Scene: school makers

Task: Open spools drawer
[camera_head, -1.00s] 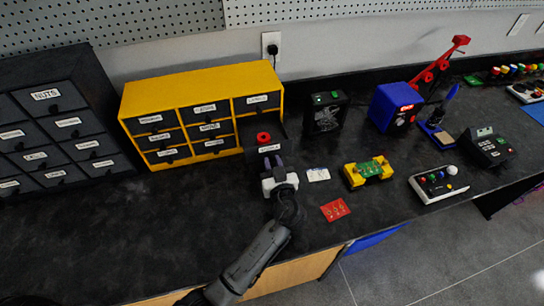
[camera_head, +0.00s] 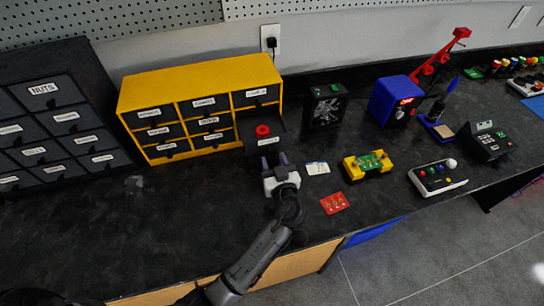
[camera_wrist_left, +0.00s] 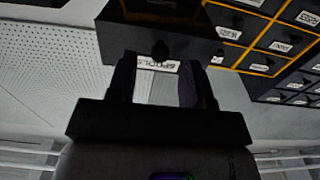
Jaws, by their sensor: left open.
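The yellow cabinet (camera_head: 196,77) with dark labelled drawers stands against the wall in the head view. My left gripper (camera_head: 273,161) is open, just in front of that drawer. In the wrist view its two fingers (camera_wrist_left: 158,85) are apart, below the knob in the picture, with nothing between them. My right gripper is not in view.
A black cabinet (camera_head: 58,110) with a "NUTS" drawer stands at the left. Right of my gripper lie a white card (camera_head: 317,168), a red card (camera_head: 334,203) and a yellow holder with a green board (camera_head: 368,163). The counter left of my arm is mostly clear.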

